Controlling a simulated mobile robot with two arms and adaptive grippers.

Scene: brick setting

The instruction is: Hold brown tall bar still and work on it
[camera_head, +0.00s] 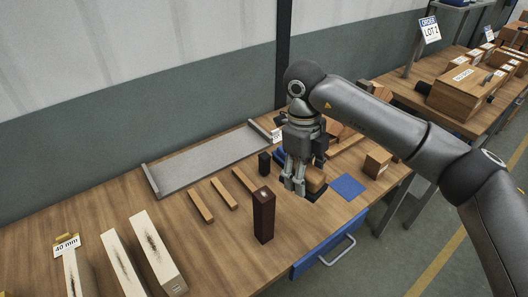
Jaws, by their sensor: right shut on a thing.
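The brown tall bar (264,217) stands upright on the wooden bench near its front edge. It is dark brown with a small light mark on its top. My right gripper (296,187) is behind and to the right of the bar, pointing down and apart from it in the picture. It is shut on a brown wooden block (317,177) with a dark underside, partly hidden by the fingers. My left gripper is not in view.
Several thin wooden strips (200,204) lie left of the bar, with a small black block (264,163) behind. A grey tray (205,159) lies at the back. Pale marked beams (158,255) lie front left. A blue square (348,187) and wooden cube (377,164) are right.

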